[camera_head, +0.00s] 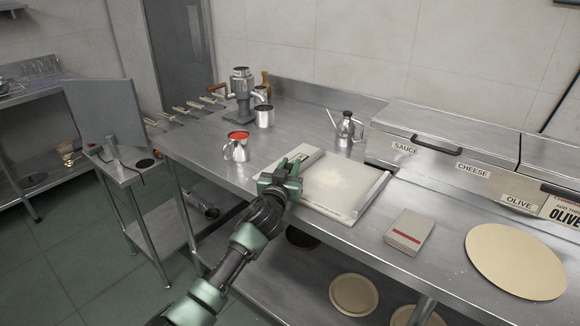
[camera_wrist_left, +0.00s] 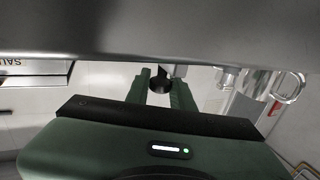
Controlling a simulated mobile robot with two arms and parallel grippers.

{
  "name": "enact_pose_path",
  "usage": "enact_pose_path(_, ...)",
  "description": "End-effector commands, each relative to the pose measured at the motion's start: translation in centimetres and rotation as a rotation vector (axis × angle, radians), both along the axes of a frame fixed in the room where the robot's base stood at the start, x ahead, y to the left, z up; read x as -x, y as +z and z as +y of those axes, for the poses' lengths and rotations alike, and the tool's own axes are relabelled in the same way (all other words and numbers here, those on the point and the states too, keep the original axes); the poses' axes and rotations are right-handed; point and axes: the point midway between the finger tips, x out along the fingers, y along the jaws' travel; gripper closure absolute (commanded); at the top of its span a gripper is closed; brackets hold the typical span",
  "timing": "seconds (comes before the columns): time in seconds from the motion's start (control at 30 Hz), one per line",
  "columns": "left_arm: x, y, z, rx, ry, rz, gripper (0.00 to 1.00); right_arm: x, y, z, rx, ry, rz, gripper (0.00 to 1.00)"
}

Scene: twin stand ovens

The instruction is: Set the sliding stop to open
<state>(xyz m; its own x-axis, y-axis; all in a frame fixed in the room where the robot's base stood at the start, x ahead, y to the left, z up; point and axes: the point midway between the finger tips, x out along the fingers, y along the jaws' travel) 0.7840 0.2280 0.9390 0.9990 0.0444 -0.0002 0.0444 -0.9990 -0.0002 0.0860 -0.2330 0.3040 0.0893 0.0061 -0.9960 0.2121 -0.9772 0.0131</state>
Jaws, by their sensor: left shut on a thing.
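A pale, flour-dusted board (camera_head: 338,186) lies on the steel counter, with a metal rail along its left side and another along its right side (camera_head: 371,196). My left gripper (camera_head: 281,176) is at the board's left edge, by the left rail (camera_head: 306,158), which looks like the sliding stop. In the left wrist view, my left gripper (camera_wrist_left: 160,92) is shut on a small dark round knob (camera_wrist_left: 160,83). The knob seems to belong to the stop; its joint is hidden. The stop's setting cannot be read. My right gripper is not in view.
A red-filled metal mug (camera_head: 237,147) stands behind the gripper, left of the board. A spouted oil can (camera_head: 346,131) stands behind the board. A small box (camera_head: 409,232) and a round peel (camera_head: 515,260) lie to the right. Labelled bins (camera_head: 440,150) line the back right.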

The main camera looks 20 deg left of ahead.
Motion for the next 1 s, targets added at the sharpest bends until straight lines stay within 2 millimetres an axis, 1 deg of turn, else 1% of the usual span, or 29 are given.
enact_pose_path(0.27,-0.1,0.0,0.2,-0.001,0.001,0.001,1.00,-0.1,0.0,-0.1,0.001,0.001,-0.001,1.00)
enact_pose_path(0.37,-0.6,-0.1,1.6,-0.001,0.004,0.003,1.00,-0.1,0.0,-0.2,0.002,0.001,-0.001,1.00)
enact_pose_path(0.53,-1.9,0.1,5.2,-0.003,0.004,0.001,1.00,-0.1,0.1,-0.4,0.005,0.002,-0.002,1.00)
enact_pose_path(0.6,-2.2,0.0,6.2,-0.002,0.003,0.002,1.00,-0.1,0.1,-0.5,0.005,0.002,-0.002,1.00)
enact_pose_path(0.7,-2.5,0.0,7.0,-0.001,0.002,0.001,1.00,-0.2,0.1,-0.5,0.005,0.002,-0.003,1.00)
enact_pose_path(1.0,-2.6,0.1,7.2,-0.001,0.004,-0.001,1.00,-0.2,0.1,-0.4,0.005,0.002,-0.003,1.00)
